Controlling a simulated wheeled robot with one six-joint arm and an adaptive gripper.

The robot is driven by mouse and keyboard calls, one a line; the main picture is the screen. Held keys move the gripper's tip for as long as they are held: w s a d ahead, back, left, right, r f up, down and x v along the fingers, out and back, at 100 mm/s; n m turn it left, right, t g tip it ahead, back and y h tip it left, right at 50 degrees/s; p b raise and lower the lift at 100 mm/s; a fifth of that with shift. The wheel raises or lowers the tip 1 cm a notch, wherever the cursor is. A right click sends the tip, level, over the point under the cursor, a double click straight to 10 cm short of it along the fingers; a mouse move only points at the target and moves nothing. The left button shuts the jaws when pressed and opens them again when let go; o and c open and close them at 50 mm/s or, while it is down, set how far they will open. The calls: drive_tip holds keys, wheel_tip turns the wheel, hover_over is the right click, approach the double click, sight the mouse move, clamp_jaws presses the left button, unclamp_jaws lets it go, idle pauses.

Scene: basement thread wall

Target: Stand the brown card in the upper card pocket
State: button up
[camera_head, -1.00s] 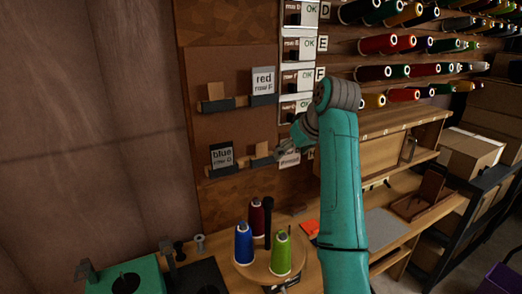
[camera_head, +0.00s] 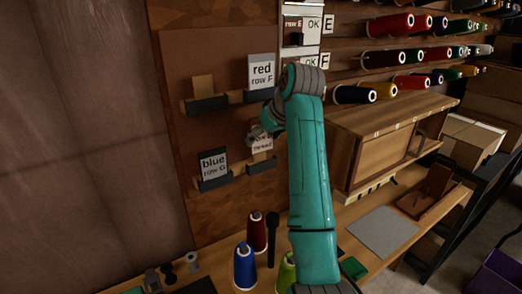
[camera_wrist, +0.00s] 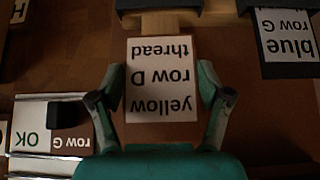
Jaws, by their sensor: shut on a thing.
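The brown card (camera_wrist: 160,118), with a white label reading "yellow row D thread", is upside down in the wrist view. My gripper (camera_wrist: 160,97) is shut on its two side edges. In the head view the card (camera_head: 263,145) is partly hidden by my gripper (camera_head: 264,133), in front of the board just above the lower right pocket (camera_head: 262,166). The upper left pocket (camera_head: 207,104) shows only a plain tan piece (camera_head: 203,87) standing behind its dark front. The upper right pocket (camera_head: 258,96) holds the "red row F" card (camera_head: 262,71).
The lower left pocket (camera_head: 216,183) holds a "blue row G" card (camera_head: 213,165). Thread spools, blue (camera_head: 245,268) and dark red (camera_head: 257,232), stand below on the bench. The wall at left is bare.

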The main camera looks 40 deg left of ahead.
sight(260, 156)
wheel_tip(260, 156, down, 5)
drive_tip(key=shift+s+f, duration=0.1)
drive_tip(key=shift+a+f, duration=0.25)
drive_tip(key=shift+a, duration=0.05)
drive_tip(key=o, duration=0.7)
drive_tip(key=v, duration=1.2)
